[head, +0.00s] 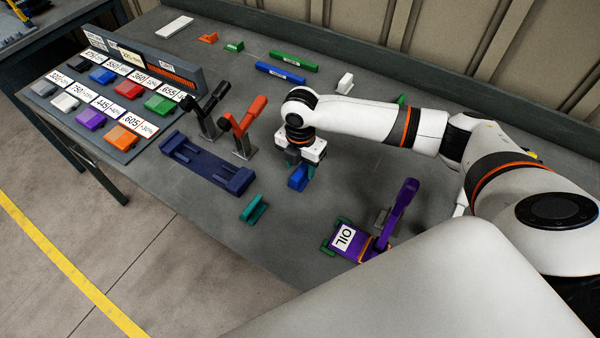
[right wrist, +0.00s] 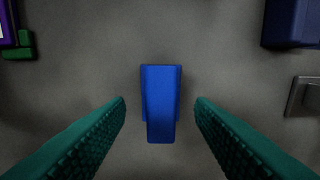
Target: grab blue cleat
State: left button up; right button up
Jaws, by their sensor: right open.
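The blue cleat (head: 298,178) lies on the grey table beneath my right gripper (head: 297,168) in the head view. In the right wrist view the blue cleat (right wrist: 161,103) is in the middle, between the two teal fingers of my right gripper (right wrist: 160,108). The fingers are open, with a gap on each side of the cleat. The gripper's body partly covers the cleat in the head view. My left gripper is not in view.
A navy tray (head: 205,165) and two levers with black (head: 208,108) and orange (head: 245,125) handles stand further left. Bare table surrounds the blue cleat.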

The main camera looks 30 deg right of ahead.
aim_at(300, 171)
notch_tip(300, 171, down, 2)
jog(key=shift+a+f, duration=0.1)
jog(key=shift+f, duration=0.45)
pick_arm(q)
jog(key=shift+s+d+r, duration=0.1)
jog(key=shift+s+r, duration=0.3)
pick_arm(e)
grip_shut()
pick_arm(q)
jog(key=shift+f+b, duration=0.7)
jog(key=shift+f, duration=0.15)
pick_arm(e)
notch_tip(300, 171, up, 10)
jog(key=shift+r, duration=0.1)
